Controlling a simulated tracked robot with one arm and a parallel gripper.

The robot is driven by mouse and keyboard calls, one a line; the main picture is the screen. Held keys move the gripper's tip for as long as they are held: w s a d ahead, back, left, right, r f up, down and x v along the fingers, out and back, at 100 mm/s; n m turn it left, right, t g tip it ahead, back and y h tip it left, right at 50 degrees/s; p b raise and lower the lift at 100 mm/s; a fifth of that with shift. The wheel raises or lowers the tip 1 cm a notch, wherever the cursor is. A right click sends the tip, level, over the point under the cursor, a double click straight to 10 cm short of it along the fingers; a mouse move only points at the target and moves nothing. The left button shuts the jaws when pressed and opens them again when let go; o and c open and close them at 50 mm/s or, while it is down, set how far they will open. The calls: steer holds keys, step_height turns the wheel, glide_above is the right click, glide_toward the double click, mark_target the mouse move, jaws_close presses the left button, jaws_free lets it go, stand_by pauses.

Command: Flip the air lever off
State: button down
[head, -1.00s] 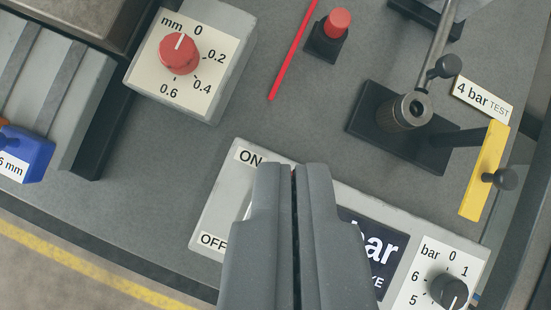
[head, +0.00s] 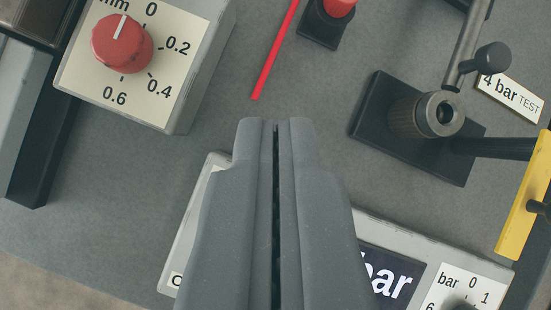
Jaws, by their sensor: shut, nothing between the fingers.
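My gripper (head: 274,128) is shut and empty, with its two grey fingers pressed together in the lower middle of the head view. It is in front of the grey air panel (head: 213,163), whose left edge and right part show on either side of the fingers. The air lever itself is hidden behind my gripper. To the right, the panel carries a dark display (head: 387,280) reading "bar" and a bar dial plate (head: 465,285).
A red mm knob (head: 122,42) on a grey box stands at upper left. A red button (head: 339,8) and a red strip (head: 275,50) are at the top. A black-based post (head: 405,120) and a yellow bar (head: 527,195) stand at right. The grey surface between is clear.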

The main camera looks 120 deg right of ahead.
steer(key=shift+s+d+f, duration=0.15)
steer(key=shift+s+f, duration=0.4)
steer(key=shift+f, duration=0.35)
steer(key=shift+s+d+f, duration=0.15)
steer(key=shift+s+f, duration=0.35)
steer(key=shift+f, duration=0.35)
